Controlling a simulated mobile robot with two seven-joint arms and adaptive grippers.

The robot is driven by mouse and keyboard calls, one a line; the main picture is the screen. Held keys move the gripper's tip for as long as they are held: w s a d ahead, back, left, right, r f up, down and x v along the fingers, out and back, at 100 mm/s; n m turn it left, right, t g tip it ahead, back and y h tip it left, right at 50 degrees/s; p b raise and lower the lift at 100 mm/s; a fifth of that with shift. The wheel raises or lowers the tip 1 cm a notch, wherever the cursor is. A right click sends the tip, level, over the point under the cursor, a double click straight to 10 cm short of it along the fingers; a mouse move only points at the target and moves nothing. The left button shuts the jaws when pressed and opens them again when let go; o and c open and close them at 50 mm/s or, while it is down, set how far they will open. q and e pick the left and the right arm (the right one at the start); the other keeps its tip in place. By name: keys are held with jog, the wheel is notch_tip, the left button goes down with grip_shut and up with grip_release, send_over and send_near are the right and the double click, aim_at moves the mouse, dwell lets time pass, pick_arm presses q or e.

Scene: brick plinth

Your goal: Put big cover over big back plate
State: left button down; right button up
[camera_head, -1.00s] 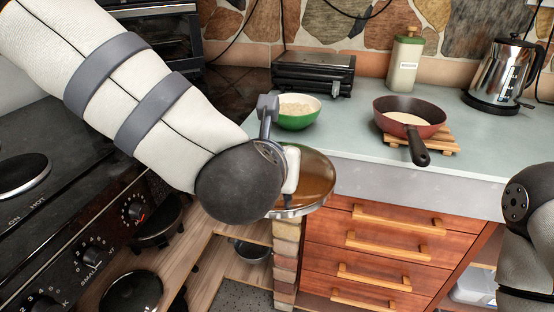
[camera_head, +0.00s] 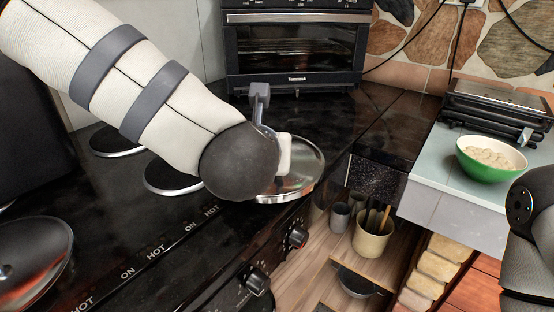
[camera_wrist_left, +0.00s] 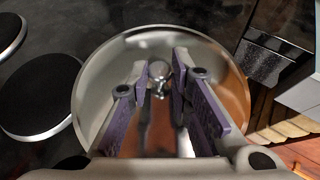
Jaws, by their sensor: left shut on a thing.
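The cover, a round clear lid with a metal rim (camera_head: 306,168), hangs from my left gripper (camera_wrist_left: 160,88). In the left wrist view the purple-padded fingers are shut on its round metal knob (camera_wrist_left: 159,69). The lid is held above the stove's right front edge, not over a plate. Two dark hot plates with bright rims lie bare on the black stovetop: one behind (camera_head: 115,141) and one nearer the lid (camera_head: 166,177), partly hidden by my left arm. The nearer one (camera_wrist_left: 42,96) looks larger in the wrist view. My right gripper is out of frame.
A black toaster oven (camera_head: 294,50) stands behind the stove. A dark round object (camera_head: 34,262) is at the front left. Stove knobs (camera_head: 297,238) line the front. The counter with a green bowl (camera_head: 490,160) is right, across a gap with a utensil pot (camera_head: 372,238).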

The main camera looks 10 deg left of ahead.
pick_arm(q)
jog(key=w+a+n+y, duration=0.1)
jog(key=w+a, duration=0.1)
jog(key=w+a+y, duration=0.1)
jog(key=w+a, duration=0.1)
jog(key=w+a+r+n+y, duration=0.1)
jog(key=w+a, duration=0.1)
jog(key=a, duration=0.1)
jog(key=shift+w+a+n+g, duration=0.1)
jog(key=shift+w+n+g, duration=0.1)
jog(key=shift+n+g, duration=0.1)
jog(key=shift+w+a+f+n+g+y+b, duration=0.3)
jog(key=shift+w+a+n+g+y+b, duration=0.6)
jog(key=shift+a, duration=4.35)
jog(key=shift+w+a+f+n+g+y+b, duration=0.4)
jog(key=shift+w+a+n+y, duration=0.8)
jog(key=shift+a, duration=4.05)
jog(key=shift+w+a+f+n+g+y+b, duration=0.3)
jog(key=shift+w+a+n+g+y, duration=0.75)
jog(key=shift+a, duration=4.2)
jog(key=shift+s+r+n+t+h, duration=0.1)
jog(key=shift+s+n+t+h, duration=0.05)
jog(key=shift+n+t+h, duration=0.15)
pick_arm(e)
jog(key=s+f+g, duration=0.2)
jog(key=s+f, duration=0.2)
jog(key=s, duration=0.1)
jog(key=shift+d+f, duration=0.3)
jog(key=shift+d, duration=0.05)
